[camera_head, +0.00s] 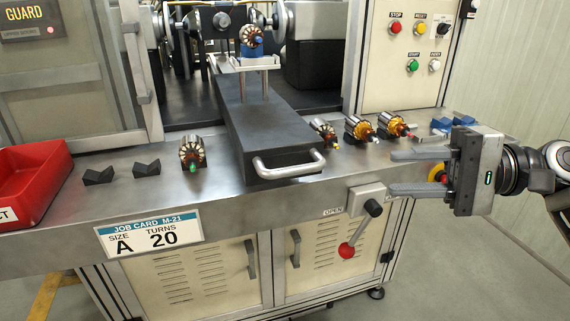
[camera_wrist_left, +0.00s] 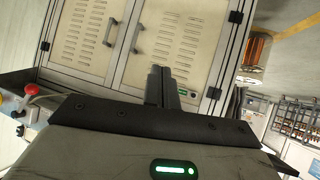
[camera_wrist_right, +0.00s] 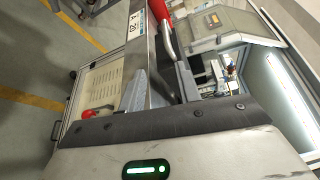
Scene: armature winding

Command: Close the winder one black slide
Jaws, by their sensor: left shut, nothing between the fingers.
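The black slide (camera_head: 262,128) stands pulled out from the winder, its front end lying over the steel worktop. A silver bar handle (camera_head: 289,166) is on its front end. A small armature (camera_head: 251,37) sits on a metal holder (camera_head: 243,63) at the slide's far end. My right gripper (camera_head: 392,172) is right of the handle, apart from it, with its fingers spread and nothing between them. Those fingers also show in the right wrist view (camera_wrist_right: 160,88). My left gripper (camera_wrist_left: 162,85) is shut and empty in the left wrist view, facing the cabinet doors; it is outside the head view.
Several armatures (camera_head: 361,128) stand on the worktop right of the slide; one armature (camera_head: 192,152) and black V-blocks (camera_head: 98,176) are left of it. A red bin (camera_head: 35,180) is far left. A red-knobbed lever (camera_head: 347,250) hangs at the front edge, below right of the handle.

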